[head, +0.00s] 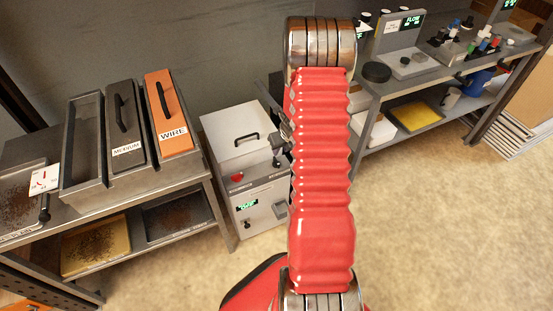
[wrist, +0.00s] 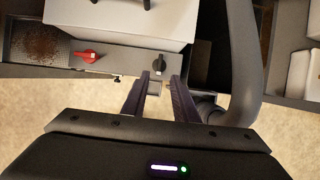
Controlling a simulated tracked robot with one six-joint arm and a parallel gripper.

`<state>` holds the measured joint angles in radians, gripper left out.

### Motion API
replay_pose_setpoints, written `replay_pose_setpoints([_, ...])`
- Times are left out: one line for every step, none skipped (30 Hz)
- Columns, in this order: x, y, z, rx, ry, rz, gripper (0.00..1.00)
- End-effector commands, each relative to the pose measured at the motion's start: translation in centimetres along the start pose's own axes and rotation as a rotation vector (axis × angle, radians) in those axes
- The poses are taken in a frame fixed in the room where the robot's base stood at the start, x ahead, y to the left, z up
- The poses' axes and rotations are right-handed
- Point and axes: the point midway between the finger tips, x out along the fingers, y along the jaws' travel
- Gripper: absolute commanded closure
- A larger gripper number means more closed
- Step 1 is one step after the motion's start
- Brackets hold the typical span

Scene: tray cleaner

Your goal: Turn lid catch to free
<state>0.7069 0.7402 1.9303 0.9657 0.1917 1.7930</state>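The white cleaner (head: 236,135) stands on the floor with its lid down; a black handle (head: 247,137) is on top. A red knob (head: 237,178) sits at the left of its front ledge, and it also shows in the wrist view (wrist: 88,57). A black knob (wrist: 160,65) sits on the ledge's right part. Which knob is the lid catch I cannot tell for sure. My gripper (wrist: 160,78) is open, its two fingers apart just below the black knob, with no visible hold on it. My red arm hides part of the cleaner's right side.
On the left, a bench holds trays labelled MEDIUM (head: 125,140) and WIRE (head: 172,120). A shelf unit (head: 440,60) with instruments stands to the right. In the wrist view a thick grey hose (wrist: 245,80) curves close to the right of my fingers. The floor in front is clear.

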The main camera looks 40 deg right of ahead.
Motion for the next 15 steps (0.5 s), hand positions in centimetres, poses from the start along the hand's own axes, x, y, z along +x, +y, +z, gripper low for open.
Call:
replay_pose_setpoints([0.7, 0.0, -0.1, -0.001, 0.002, 0.000, 0.73])
replay_pose_setpoints([1.0, 0.0, -0.1, 0.000, 0.002, 0.000, 0.73])
replay_pose_setpoints([1.5, 0.0, 0.0, -0.001, 0.001, 0.000, 0.73])
replay_pose_setpoints([1.8, 0.0, -0.1, 0.000, 0.002, 0.000, 0.73])
replay_pose_setpoints([2.2, 0.0, -0.1, 0.000, 0.002, 0.000, 0.73])
replay_pose_setpoints([2.6, 0.0, 0.0, -0.001, 0.001, 0.000, 0.73])
replay_pose_setpoints([3.0, 0.0, 0.0, 0.000, 0.001, 0.000, 0.73])
replay_pose_setpoints([3.3, 0.0, -0.1, -0.001, 0.002, 0.000, 0.73])
replay_pose_setpoints([3.8, 0.0, -0.1, 0.000, 0.002, 0.000, 0.73])
replay_pose_setpoints([4.1, 0.0, 0.0, 0.000, 0.002, 0.000, 0.73])
replay_pose_setpoints([4.5, 0.0, 0.0, -0.001, 0.002, 0.000, 0.73])
replay_pose_setpoints([4.9, 0.0, -0.1, 0.000, 0.002, 0.001, 0.73])
replay_pose_setpoints([5.2, 0.0, -0.1, -0.001, 0.002, 0.000, 0.73])
replay_pose_setpoints([5.6, 0.1, -0.1, -0.001, 0.002, 0.000, 0.73])
replay_pose_setpoints([6.1, 0.1, -0.1, -0.001, 0.002, 0.000, 0.73])
